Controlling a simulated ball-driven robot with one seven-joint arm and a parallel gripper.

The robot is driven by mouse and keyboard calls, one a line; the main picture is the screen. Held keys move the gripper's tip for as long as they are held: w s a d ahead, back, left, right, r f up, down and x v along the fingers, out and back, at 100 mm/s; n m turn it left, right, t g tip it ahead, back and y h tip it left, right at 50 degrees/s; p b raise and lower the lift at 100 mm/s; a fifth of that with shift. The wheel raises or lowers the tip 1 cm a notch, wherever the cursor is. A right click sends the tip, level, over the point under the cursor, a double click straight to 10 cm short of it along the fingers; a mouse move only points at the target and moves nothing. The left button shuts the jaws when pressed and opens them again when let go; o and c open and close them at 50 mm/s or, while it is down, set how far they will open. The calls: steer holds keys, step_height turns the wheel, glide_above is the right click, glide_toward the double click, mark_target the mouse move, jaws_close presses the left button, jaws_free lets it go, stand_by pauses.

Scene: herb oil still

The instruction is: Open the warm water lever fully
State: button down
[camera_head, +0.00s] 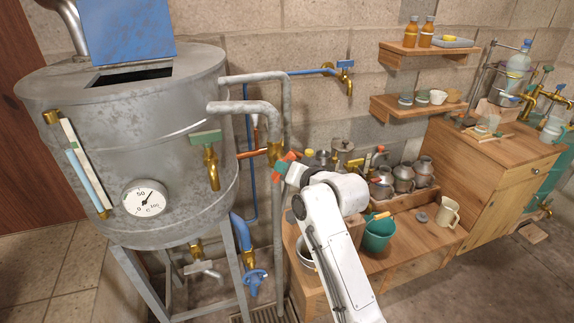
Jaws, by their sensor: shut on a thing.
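A red-orange lever (290,156) shows at the end of the copper-coloured pipe (252,153), to the right of the big metal tank (120,120). It fits the warm water lever. My white arm reaches up from the bottom of the picture. The jaws and wrist hide part of the lever and its valve, so its exact angle cannot be told.
A green-handled brass tap (210,165) and grey pipes (246,108) stand close left of my gripper. A blue-handled tap (346,75) is above right.

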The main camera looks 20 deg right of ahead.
steer(key=shift+a+n+g+h+p, duration=0.2)
steer(key=shift+n+h, duration=0.65)
steer(key=shift+n, duration=0.45)
steer(key=shift+a+n+g+h+p, duration=0.15)
steer(key=shift+n+h, duration=0.7)
steer(key=shift+n, duration=0.45)
steer(key=shift+d, duration=0.1)
steer(key=c, duration=1.1)
jaws_free()
steer(key=shift+s, duration=0.1)
steer(key=b+v, duration=0.1)
steer(key=v, duration=0.9)
steer(key=shift+s, duration=0.3)
